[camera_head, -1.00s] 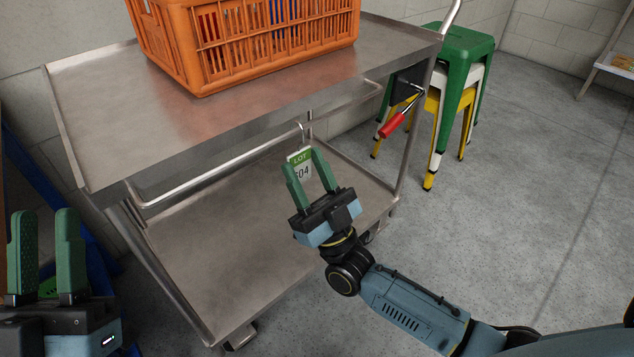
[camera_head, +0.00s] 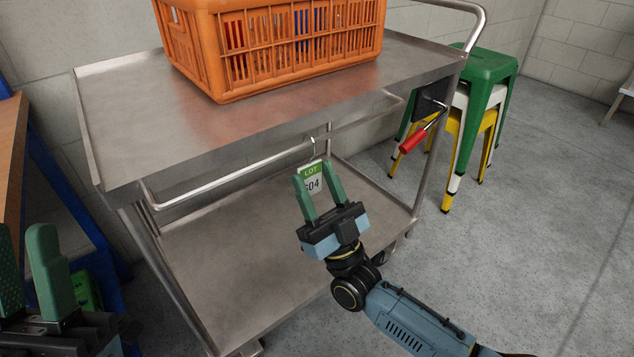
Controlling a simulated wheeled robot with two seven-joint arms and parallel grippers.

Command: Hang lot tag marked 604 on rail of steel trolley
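The steel trolley (camera_head: 205,130) stands in front of me, with its thin steel rail (camera_head: 225,180) running below the front of the top shelf. My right gripper (camera_head: 314,178) is shut on the lot tag (camera_head: 313,181), with a finger at each side edge. My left gripper (camera_head: 28,240) is open and empty at the lower left, partly cut off.
An orange crate (camera_head: 290,60) stands on the top shelf (camera_head: 130,110). The lower shelf (camera_head: 245,260) is bare. A red-handled part (camera_head: 413,140) sticks out at the trolley's right end. Stacked stools (camera_head: 485,75) stand beyond it. A wooden-topped table (camera_head: 10,150) is at the left; floor at right is clear.

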